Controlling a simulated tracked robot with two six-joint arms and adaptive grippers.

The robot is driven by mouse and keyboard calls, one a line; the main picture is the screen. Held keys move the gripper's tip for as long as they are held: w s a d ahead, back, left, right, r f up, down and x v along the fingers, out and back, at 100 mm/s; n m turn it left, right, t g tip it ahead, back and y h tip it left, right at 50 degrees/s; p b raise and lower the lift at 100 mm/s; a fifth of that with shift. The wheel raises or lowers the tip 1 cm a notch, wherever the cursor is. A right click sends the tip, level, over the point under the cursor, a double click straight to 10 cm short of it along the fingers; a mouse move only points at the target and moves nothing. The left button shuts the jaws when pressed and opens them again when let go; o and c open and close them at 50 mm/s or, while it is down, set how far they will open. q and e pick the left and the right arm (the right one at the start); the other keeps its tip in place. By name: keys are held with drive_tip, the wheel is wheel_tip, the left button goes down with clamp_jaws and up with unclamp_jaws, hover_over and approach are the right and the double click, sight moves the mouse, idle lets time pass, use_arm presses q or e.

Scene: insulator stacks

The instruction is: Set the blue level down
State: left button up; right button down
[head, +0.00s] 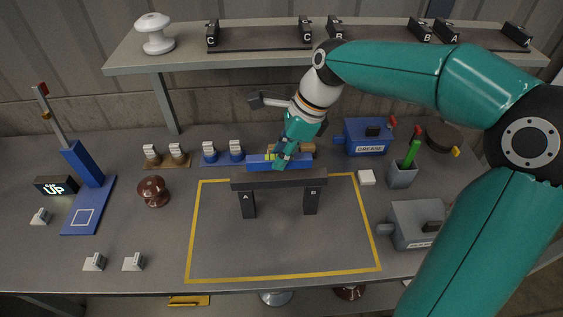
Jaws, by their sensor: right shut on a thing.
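The blue level (258,164) is a short bar with a yellow patch on top, near the middle of the head view. My right gripper (283,158) points down and is shut on it, hiding part of its middle. The level lies along the dark beam (279,180), at its top edge; I cannot tell whether it touches the beam. The beam lies across two dark supports, A (248,205) and B (311,201). My left gripper is not in view.
A yellow outline (282,276) marks a mostly clear area in front of the beam. A blue GREASE box (366,138) and a grey cup (402,175) stand right. A brown insulator (153,191) and blue stand (84,163) stand left. A shelf (270,58) runs behind.

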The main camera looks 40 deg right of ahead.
drive_tip(key=shift+f, duration=1.4)
drive_tip(key=c, duration=1)
unclamp_jaws()
drive_tip(key=p+v, duration=0.1)
drive_tip(key=v, duration=1.1)
